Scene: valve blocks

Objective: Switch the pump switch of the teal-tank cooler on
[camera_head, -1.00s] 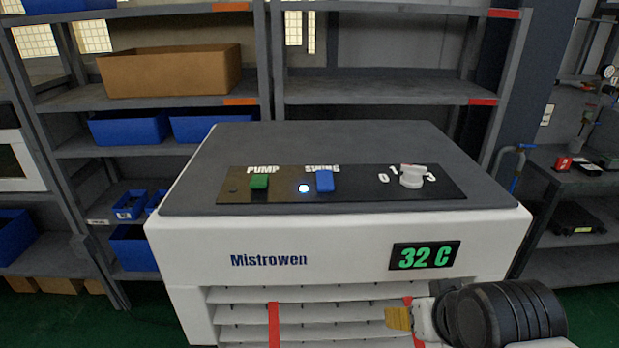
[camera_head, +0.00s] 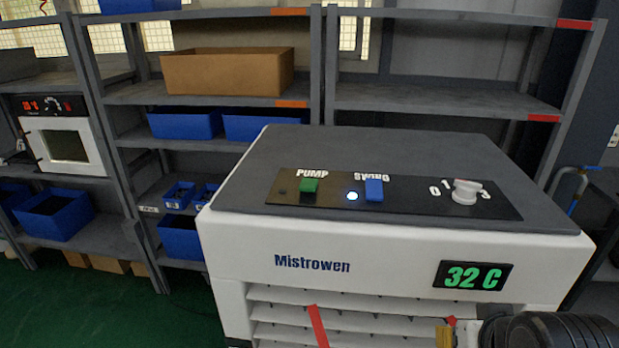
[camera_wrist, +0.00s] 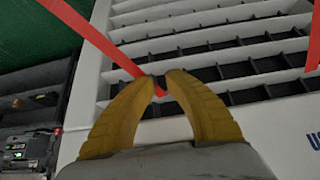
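The white cooler (camera_head: 420,239), marked Mistrowen, stands in front with a dark grey top; no teal tank shows. On its black panel (camera_head: 410,204), the green pump switch (camera_head: 309,185) sits at the left, under the word PUMP. The small lamp beside it looks dark. The blue swing switch (camera_head: 374,190) has a lit lamp (camera_head: 352,196) beside it. My gripper (camera_head: 443,335) is low in front of the cooler's louvres, below the panel. In the wrist view, my gripper's yellow fingers (camera_wrist: 158,80) have their tips nearly together, with nothing held, before the louvres.
A white knob (camera_head: 466,191) sits at the panel's right, and a display (camera_head: 473,275) reads 32 C. Red ribbons (camera_head: 318,325) hang on the louvres. Shelves with a brown box (camera_head: 228,73) and blue bins stand behind. Green floor (camera_head: 120,310) is clear at left.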

